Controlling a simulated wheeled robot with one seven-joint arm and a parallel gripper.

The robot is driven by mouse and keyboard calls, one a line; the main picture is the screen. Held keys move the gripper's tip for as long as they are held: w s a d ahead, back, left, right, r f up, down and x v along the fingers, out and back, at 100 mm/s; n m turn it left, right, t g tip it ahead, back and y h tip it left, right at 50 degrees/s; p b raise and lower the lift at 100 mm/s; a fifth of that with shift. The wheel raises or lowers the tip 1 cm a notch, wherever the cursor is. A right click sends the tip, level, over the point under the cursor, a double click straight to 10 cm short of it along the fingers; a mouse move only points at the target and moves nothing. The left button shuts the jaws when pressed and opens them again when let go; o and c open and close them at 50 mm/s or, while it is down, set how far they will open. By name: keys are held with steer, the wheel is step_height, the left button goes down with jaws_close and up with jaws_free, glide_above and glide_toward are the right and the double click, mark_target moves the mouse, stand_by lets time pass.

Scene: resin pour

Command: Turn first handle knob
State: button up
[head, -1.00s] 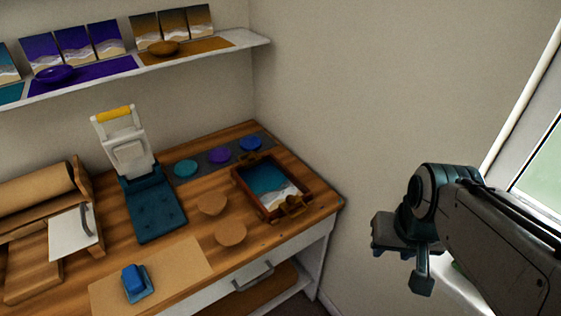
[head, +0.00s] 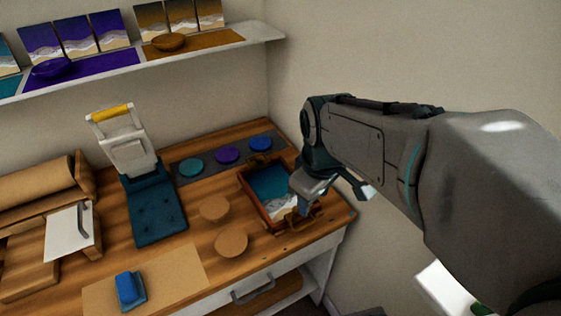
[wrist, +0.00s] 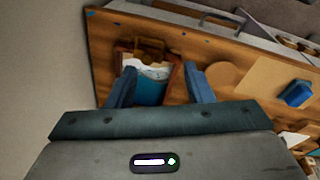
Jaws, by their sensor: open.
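The wooden tray (head: 252,202) holds a blue and white wave picture and sits at the right end of the wooden worktop. It has a brown handle (head: 263,161) at its far end. The handle at its near end (wrist: 147,50) shows in the wrist view; in the head view my gripper partly covers it. No separate knob can be made out clearly. My gripper (head: 330,195) is open and empty, above the tray's near right side. In the wrist view its fingers (wrist: 162,80) are spread, with the tray framed between them; I cannot see any contact.
Two round wooden coasters (head: 231,243) lie left of the tray. Teal, purple and blue discs (head: 227,155) lie on a grey strip behind. A press with a yellow handle (head: 135,165) and a blue block (head: 130,288) stand further left. A wall is close on the right.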

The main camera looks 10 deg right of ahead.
mark_target(297, 208)
steer(key=w+f+n+g, duration=0.2)
steer(key=w+n, duration=0.8)
steer(key=n, duration=0.7)
step_height(297, 208, down, 13)
steer(key=shift+a+f+b, duration=0.1)
steer(key=shift+b, duration=0.2)
steer(key=c, duration=1)
